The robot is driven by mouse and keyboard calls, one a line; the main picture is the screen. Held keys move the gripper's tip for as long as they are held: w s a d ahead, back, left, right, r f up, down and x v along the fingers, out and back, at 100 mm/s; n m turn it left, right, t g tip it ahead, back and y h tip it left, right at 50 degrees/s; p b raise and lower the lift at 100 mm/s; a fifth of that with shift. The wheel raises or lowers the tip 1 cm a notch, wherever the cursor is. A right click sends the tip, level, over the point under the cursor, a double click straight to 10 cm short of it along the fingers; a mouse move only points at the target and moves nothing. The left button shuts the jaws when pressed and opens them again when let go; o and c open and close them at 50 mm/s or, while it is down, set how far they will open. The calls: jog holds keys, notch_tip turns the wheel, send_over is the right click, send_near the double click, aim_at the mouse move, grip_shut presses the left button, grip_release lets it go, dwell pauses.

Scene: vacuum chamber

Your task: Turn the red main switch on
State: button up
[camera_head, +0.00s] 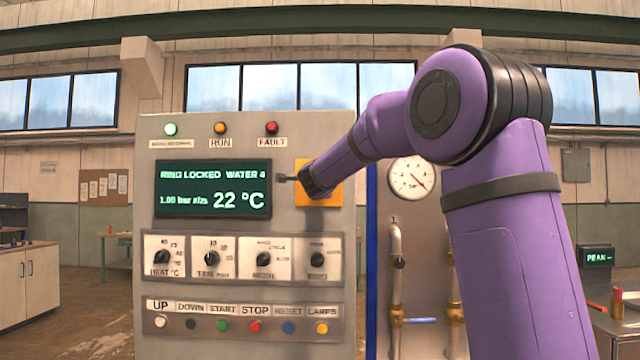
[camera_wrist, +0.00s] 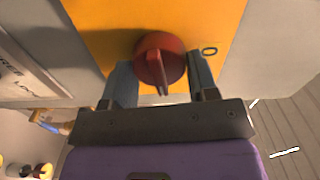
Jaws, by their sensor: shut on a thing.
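The red main switch (camera_wrist: 158,58) is a round red knob with a raised grip bar on a yellow-orange plate (camera_wrist: 90,25). The same plate (camera_head: 318,197) shows in the head view at the right of the control panel, where my arm hides the knob. My gripper (camera_wrist: 160,75) is at the knob, with one finger on each side of it, and is shut on it. In the head view my gripper (camera_head: 290,178) reaches the plate from the right. The grip bar points down toward the gripper body in the wrist view.
The grey control panel (camera_head: 150,215) carries a display (camera_head: 213,188) reading "RING LOCKED WATER" and 22 °C. Small knobs and a row of buttons sit below. A pressure gauge (camera_head: 412,176) and pipes stand behind my arm.

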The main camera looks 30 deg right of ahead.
jog(key=shift+m, duration=0.5)
jog(key=o, duration=0.9)
jog(key=shift+s, duration=0.1)
jog(key=v, duration=1)
jog(key=shift+s+a, duration=0.25)
